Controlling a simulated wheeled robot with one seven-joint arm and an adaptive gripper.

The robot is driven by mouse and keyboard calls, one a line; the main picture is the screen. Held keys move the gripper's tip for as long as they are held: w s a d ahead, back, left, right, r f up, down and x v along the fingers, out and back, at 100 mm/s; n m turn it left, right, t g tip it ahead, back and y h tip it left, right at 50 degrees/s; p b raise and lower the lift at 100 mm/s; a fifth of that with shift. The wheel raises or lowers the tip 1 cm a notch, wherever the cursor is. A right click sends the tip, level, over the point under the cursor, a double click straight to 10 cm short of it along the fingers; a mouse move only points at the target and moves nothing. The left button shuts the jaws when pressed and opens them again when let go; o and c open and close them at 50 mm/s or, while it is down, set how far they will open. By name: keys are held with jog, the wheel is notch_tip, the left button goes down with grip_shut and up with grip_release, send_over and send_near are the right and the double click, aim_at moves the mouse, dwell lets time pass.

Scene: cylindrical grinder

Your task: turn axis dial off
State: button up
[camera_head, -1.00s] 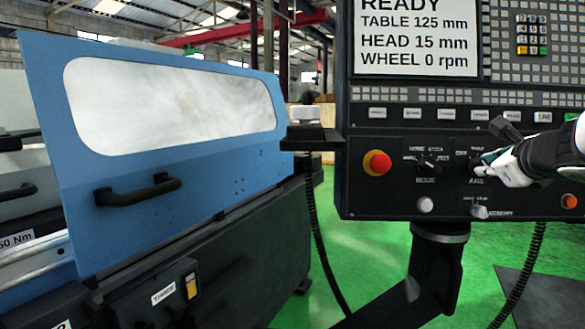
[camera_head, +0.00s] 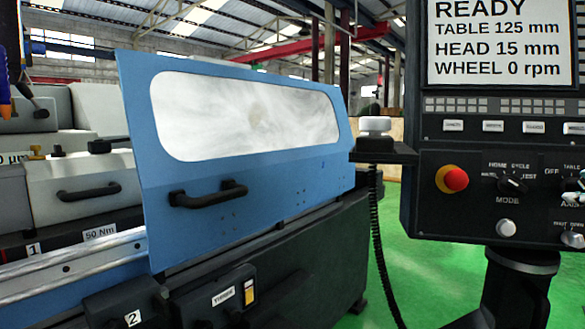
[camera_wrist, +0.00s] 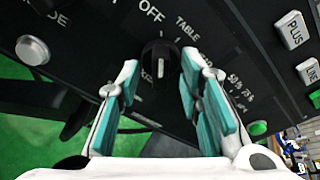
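The axis dial (camera_wrist: 158,65) is a black knob on the control panel, in the upper middle of the wrist view. OFF is printed above it and slightly left, TABLE to its upper right. A pale mark shows on the knob; which label it points at is unclear. My gripper (camera_wrist: 159,72) is open, with one teal-padded finger on each side of the knob and small visible gaps.
The panel carries the mode dial (camera_head: 512,184), a red stop button (camera_head: 452,179) and a white button (camera_head: 506,228). A small shelf (camera_head: 383,152) juts from its left side. The blue grinder door (camera_head: 240,190) stands left; green floor lies between.

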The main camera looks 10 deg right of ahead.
jog(key=v, duration=0.7)
jog(key=shift+s, duration=0.2)
jog(key=shift+a, duration=0.2)
